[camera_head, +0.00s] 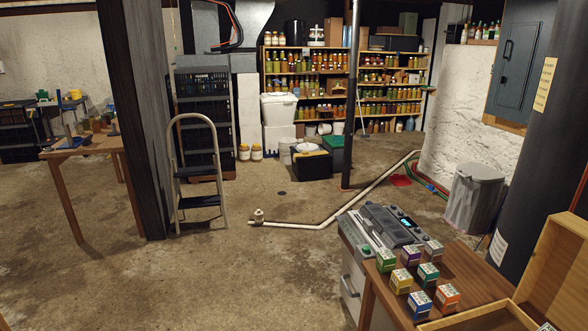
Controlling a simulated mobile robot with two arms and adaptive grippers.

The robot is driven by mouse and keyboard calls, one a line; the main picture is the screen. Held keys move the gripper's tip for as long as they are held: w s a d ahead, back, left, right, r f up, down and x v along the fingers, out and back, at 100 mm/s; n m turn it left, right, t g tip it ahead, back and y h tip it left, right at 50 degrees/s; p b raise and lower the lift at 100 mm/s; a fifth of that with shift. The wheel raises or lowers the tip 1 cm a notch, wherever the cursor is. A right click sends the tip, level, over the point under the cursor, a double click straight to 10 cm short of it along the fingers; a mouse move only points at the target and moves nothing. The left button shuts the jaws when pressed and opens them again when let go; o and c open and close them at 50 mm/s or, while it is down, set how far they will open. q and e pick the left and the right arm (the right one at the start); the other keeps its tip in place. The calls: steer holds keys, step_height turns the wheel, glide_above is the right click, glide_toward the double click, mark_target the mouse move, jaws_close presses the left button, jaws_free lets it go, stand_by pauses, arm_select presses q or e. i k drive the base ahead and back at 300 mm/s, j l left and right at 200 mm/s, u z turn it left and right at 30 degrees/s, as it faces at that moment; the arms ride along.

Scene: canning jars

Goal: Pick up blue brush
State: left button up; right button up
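No blue brush can be made out for certain. A wooden table (75,152) at the left holds several small items too small to tell apart. A small blue item (68,131) stands among them; I cannot tell whether it is a brush. Neither of my grippers is in view.
A dark post (135,120) stands beside the table, with a step ladder (200,170) right of it. A white pipe (330,215) lies across the floor. Small boxes (420,302) sit on a table at front right.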

mark_target(430, 189)
steer(key=i+u, duration=0.25)
steer(key=i, duration=1.6)
steer(key=i+z, duration=0.1)
steer(key=i, duration=0.8)
steer(key=i+j, duration=0.2)
steer(key=i, duration=0.7)
steer(key=i+l+z, duration=0.15)
steer(key=i+z, duration=0.3)
steer(key=i, duration=0.2)
steer(key=i+z, duration=0.45)
steer(key=i, duration=0.2)
steer(key=i+j+z, duration=0.45)
steer(key=i, duration=0.15)
steer(key=i+l+z, duration=0.2)
steer(key=i+z, duration=0.15)
steer(key=i, duration=0.75)
steer(key=i+j+z, duration=0.1)
steer(key=i+z, duration=0.2)
steer(key=i, duration=0.8)
